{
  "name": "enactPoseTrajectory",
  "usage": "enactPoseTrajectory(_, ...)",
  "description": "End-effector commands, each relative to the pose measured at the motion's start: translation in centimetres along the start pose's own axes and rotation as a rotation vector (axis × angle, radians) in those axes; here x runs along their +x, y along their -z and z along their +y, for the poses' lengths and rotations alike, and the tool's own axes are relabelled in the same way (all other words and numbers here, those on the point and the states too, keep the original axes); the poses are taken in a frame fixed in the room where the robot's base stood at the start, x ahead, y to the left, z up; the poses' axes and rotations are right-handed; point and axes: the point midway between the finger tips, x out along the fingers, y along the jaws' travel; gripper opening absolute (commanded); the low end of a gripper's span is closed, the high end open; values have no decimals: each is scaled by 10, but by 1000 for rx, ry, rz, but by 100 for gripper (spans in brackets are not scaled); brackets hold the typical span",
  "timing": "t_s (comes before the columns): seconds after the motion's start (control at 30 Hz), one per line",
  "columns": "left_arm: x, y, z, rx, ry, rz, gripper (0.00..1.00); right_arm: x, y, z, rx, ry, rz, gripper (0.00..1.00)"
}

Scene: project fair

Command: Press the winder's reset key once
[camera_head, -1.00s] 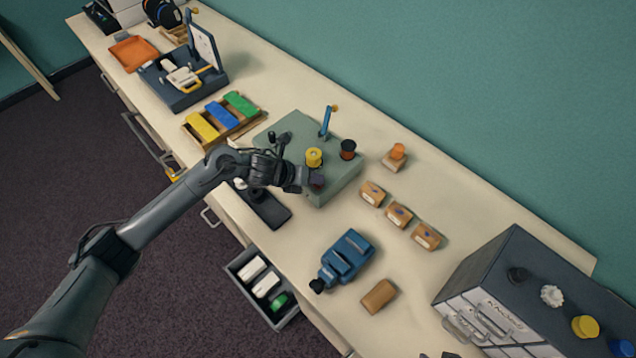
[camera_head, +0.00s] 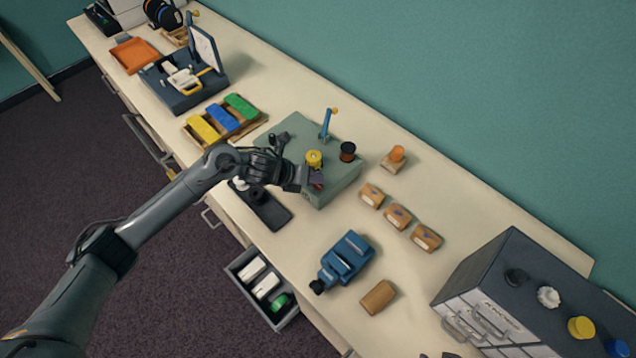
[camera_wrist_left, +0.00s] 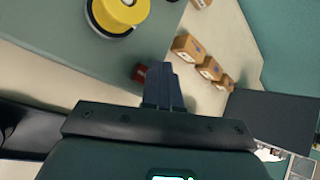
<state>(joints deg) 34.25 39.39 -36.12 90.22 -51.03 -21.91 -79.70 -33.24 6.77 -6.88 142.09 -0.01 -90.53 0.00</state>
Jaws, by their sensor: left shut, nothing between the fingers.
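The winder (camera_head: 335,185) is a grey-green box on the bench, with a yellow spool (camera_head: 314,158), a dark spool (camera_head: 348,151) and a blue crank (camera_head: 326,122) on top. A small red key (camera_head: 318,187) shows at its front corner; it also shows in the left wrist view (camera_wrist_left: 140,73), partly hidden by my fingers. My left gripper (camera_head: 316,179) is shut and empty, with its fingertips (camera_wrist_left: 160,75) right by the red key. I cannot tell whether they touch it. The yellow spool is at the top of the left wrist view (camera_wrist_left: 120,12).
A dark tray (camera_head: 272,212) lies in front of the winder. Several wooden blocks (camera_head: 397,216) and an orange-topped piece (camera_head: 395,158) stand to its right. A blue device (camera_head: 346,258) is nearer the front. A drawer cabinet (camera_head: 500,290) stands at the right. An open drawer (camera_head: 262,290) juts out below.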

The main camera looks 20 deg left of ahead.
Motion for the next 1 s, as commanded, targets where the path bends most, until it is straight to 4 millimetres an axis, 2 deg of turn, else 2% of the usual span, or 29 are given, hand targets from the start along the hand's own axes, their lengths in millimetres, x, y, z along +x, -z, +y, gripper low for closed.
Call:
enactPoseTrajectory(0.47, -4, -3, -3, 0, 1, 0, 0, -4, 1, -1, 3, 2, 0, 43)
enactPoseTrajectory(1.0, -35, -25, -26, 0, 1, 1, 0, -34, 10, 3, -7, -5, -1, 43)
